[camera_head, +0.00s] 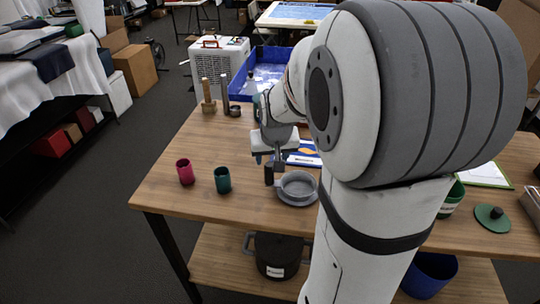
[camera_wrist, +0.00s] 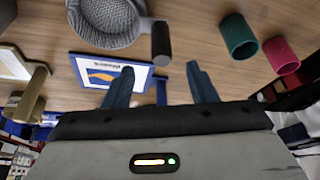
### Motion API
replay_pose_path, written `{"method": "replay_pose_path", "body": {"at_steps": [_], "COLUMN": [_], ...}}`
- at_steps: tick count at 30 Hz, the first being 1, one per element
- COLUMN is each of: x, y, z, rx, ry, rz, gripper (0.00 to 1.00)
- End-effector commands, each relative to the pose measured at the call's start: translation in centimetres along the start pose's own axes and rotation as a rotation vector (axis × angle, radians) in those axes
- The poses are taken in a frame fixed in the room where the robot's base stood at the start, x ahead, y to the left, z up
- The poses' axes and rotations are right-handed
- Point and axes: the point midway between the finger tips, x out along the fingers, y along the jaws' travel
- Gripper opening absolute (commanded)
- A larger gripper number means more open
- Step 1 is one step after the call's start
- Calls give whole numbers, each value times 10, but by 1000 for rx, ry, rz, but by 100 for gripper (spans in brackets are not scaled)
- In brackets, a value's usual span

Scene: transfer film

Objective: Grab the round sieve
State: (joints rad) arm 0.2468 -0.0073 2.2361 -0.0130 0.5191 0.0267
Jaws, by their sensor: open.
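The round sieve (camera_head: 299,184) is a grey bowl with a dark handle, on the wooden table just left of my arm in the head view. In the wrist view the sieve (camera_wrist: 105,22) is at the top, its mesh bowl cut by the edge and its dark handle (camera_wrist: 161,44) pointing toward the fingers. My gripper (camera_wrist: 159,78) is open and empty, its two teal fingers apart below the handle in that picture. In the head view my gripper (camera_head: 273,158) is just behind the handle, partly hidden; their exact gap is unclear.
A pink cup (camera_head: 185,172) and a green cup (camera_head: 222,180) stand left of the sieve. A blue-framed picture (camera_head: 304,158) lies behind it, partly hidden by my arm. A wooden object (camera_head: 208,98) stands at the back left. The table's front left is clear.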

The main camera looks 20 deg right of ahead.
Motion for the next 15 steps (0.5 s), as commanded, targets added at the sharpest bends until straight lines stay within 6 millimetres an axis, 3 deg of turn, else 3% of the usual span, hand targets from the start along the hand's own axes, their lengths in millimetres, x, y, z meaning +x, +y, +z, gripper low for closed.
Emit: {"method": "replay_pose_path", "body": {"at_steps": [15], "x": [59], "y": [-2], "z": [-1], "rx": [-1], "ry": [-6], "rz": [0], "gripper": [52]}}
